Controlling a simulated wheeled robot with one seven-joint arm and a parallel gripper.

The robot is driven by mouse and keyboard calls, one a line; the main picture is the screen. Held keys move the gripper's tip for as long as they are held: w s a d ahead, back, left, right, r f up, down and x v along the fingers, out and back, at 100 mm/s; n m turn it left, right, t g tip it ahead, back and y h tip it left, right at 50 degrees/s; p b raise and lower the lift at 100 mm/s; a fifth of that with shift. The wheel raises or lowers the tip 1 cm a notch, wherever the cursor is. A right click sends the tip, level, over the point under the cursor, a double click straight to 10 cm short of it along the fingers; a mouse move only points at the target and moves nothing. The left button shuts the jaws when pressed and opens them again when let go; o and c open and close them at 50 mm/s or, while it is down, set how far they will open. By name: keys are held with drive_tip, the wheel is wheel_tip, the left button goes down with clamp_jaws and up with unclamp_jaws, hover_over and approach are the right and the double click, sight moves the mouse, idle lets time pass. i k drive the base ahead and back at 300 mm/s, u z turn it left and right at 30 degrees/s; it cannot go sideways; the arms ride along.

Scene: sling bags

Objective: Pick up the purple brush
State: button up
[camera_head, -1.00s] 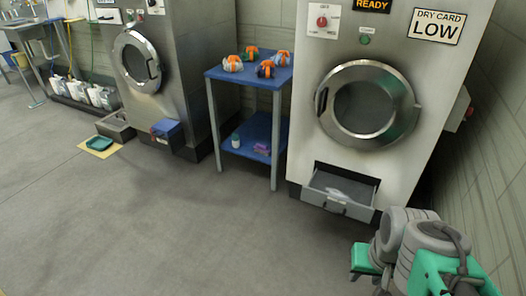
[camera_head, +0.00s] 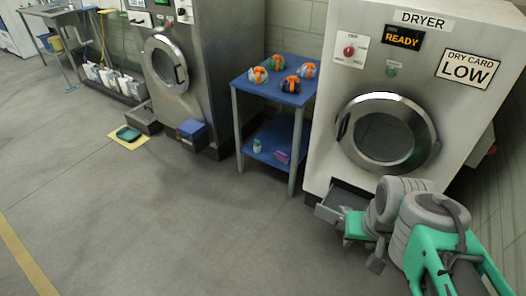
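A small purple object (camera_head: 282,157), likely the brush, lies on the lower shelf of the blue table (camera_head: 262,134). It is too small to make out its bristles. My gripper (camera_head: 362,246), at the end of my green and grey arm, is at the lower right in front of the dryer. It is well to the right of and nearer than the purple object, and apart from it. The fingers are partly hidden by the arm, so I cannot tell whether they are open or shut.
Several orange-topped items (camera_head: 290,84) sit on the tabletop. The dryer's low drawer (camera_head: 335,202) is pulled out beside my arm. A blue box (camera_head: 192,131) is further left. The floor in front is clear.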

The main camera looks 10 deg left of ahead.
sight(282, 156)
drive_tip(key=u, duration=0.65)
drive_tip(key=i, duration=1.5)
drive_tip(key=u, duration=0.45)
drive_tip(key=i, duration=1.85)
drive_tip(key=z, duration=0.25)
